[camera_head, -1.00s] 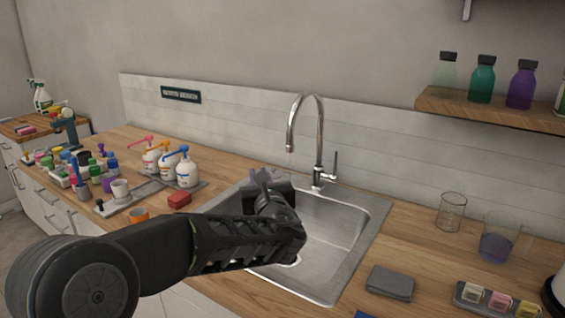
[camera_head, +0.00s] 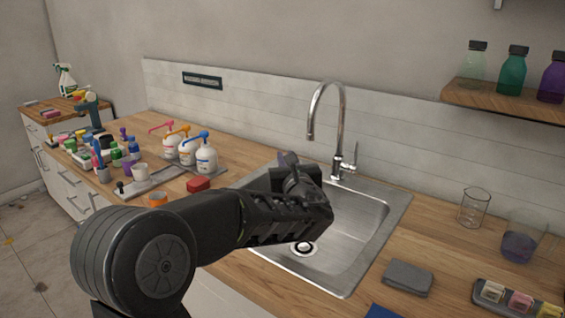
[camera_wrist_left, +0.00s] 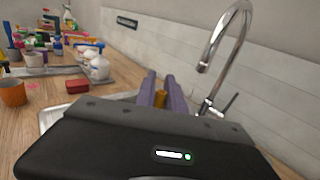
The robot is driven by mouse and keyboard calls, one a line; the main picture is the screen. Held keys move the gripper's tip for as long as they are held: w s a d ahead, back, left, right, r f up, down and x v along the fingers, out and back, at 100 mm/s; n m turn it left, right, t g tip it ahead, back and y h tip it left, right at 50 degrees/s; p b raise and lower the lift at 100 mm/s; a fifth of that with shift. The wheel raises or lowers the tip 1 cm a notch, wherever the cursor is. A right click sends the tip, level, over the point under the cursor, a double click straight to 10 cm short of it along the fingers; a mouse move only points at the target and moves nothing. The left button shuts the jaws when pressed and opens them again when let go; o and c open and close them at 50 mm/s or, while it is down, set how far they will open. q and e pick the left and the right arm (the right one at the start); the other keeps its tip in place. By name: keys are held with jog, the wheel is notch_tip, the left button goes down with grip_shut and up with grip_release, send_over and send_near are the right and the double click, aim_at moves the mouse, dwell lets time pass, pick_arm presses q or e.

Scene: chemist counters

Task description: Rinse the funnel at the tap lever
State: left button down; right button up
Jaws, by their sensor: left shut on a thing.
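My left gripper (camera_head: 288,163) is over the sink's left back part, below and left of the spout. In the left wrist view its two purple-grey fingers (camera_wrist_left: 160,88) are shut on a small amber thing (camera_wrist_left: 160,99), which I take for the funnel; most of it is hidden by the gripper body. The chrome tap (camera_head: 343,110) arches over the sink, and no water shows at its spout. Its tap lever (camera_head: 351,163) stands on the right of the tap's base, apart from the gripper; it also shows in the left wrist view (camera_wrist_left: 230,104). My right gripper is out of view.
The steel sink (camera_head: 391,222) is set in the wooden counter. Right are a grey cloth (camera_head: 407,278) and glass beakers (camera_head: 473,208).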

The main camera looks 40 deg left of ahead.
pick_arm(q)
jog(key=w+a+f, duration=0.1)
jog(key=w+f, duration=0.1)
jog(key=w, duration=0.9)
jog(key=shift+a, duration=0.2)
jog(key=shift+d+f, duration=0.1)
dwell(0.4)
jog(key=shift+w+d, duration=0.1)
jog(key=shift+d, duration=0.4)
jog(key=shift+a, duration=0.2)
dwell(0.3)
jog(key=shift+a, duration=0.4)
dwell(0.5)
